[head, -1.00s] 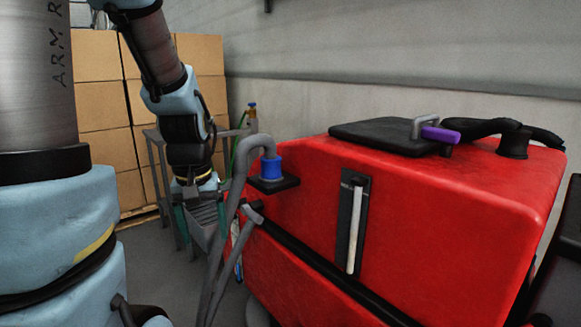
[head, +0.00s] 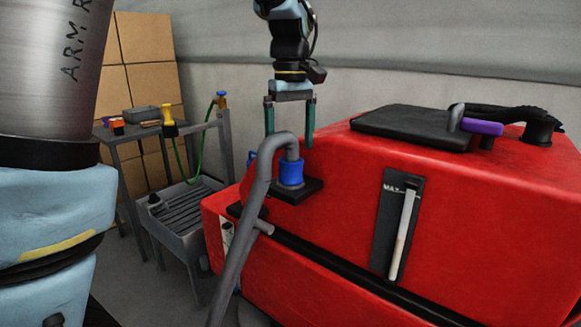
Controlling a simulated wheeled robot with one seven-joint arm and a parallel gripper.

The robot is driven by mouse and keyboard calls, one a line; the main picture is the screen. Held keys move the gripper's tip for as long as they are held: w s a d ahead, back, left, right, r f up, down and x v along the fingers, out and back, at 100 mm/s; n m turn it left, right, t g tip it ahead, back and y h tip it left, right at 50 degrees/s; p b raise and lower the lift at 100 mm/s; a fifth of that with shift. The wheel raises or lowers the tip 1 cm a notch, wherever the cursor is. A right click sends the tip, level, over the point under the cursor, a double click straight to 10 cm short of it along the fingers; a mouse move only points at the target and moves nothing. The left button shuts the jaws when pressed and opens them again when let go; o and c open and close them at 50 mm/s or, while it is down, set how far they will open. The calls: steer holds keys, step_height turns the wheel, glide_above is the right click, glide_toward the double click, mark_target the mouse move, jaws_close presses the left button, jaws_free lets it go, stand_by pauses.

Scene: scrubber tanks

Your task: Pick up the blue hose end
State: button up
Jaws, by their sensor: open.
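The blue hose end (head: 291,172) is a blue collar on the end of a grey hose (head: 247,222). It sits upright on a black plate (head: 300,192) at the left end of the red scrubber tank (head: 340,215). The hose arches over it and runs down to the left. My gripper (head: 290,140) points down with its two green fingers apart. In the picture the fingertips are just above the hose end, one on each side of the hose bend. How far behind or in front they are is hard to tell. Nothing is between the fingers that I can confirm as held.
A black lid (head: 410,133) with a purple-gripped handle (head: 482,127) lies on the tank top. A grey slatted sink stand (head: 190,208) and a side table (head: 130,130) with small items stand at left. Cardboard boxes (head: 145,75) are stacked behind.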

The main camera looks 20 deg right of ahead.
mark_target(290, 159)
steer(key=shift+s+f+p, duration=0.1)
steer(key=shift+f+p, duration=0.6)
steer(key=shift+f, duration=2.4)
steer(key=shift+c, duration=0.2)
jaws_close()
step_height(290, 159, up, 10)
steer(key=shift+f+b, duration=0.1)
steer(key=shift+b, duration=0.5)
step_height(290, 159, up, 3)
steer(key=p, duration=0.3)
